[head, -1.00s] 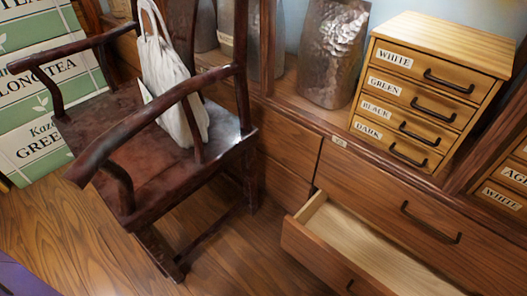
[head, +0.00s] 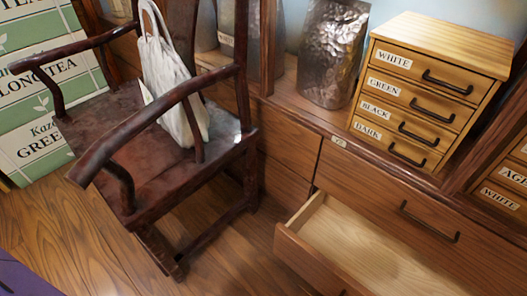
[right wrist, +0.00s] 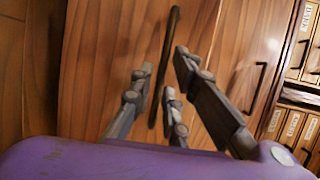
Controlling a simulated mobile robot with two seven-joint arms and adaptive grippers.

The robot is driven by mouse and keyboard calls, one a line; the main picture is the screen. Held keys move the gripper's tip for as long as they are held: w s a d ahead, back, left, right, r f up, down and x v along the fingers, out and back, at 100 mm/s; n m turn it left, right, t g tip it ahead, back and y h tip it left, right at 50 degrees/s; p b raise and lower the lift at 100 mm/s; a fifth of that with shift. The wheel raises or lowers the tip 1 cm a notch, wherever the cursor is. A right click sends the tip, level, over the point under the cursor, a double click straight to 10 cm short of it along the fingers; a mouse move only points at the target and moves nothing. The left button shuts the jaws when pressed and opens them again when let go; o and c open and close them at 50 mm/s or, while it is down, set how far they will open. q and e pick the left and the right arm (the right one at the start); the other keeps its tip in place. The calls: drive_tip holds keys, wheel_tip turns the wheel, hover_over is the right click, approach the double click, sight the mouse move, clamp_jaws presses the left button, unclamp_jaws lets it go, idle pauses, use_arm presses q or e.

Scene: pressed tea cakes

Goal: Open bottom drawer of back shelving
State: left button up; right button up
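The bottom drawer (head: 385,265) of the back shelving is partly open in the head view. Its pale, empty-looking inside shows, and its front runs off the bottom edge. In the right wrist view its wooden front (right wrist: 110,60) is close, with a long dark bar handle (right wrist: 172,40). My right gripper (right wrist: 163,62) has its grey fingers on both sides of this handle. The fingertips are apart, with gaps beside the bar; firm contact cannot be told. My left gripper is in neither view.
A closed drawer (head: 385,200) with a dark handle is above the open one. A small labelled drawer cabinet (head: 430,90) and a metal canister (head: 333,55) stand on the ledge. A dark wooden chair (head: 105,140) holding a white bag (head: 170,80) stands left; floor (head: 225,260) shows between.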

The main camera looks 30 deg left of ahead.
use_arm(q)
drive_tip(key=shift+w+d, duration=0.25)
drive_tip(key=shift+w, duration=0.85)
use_arm(e)
drive_tip(key=v, duration=1.2)
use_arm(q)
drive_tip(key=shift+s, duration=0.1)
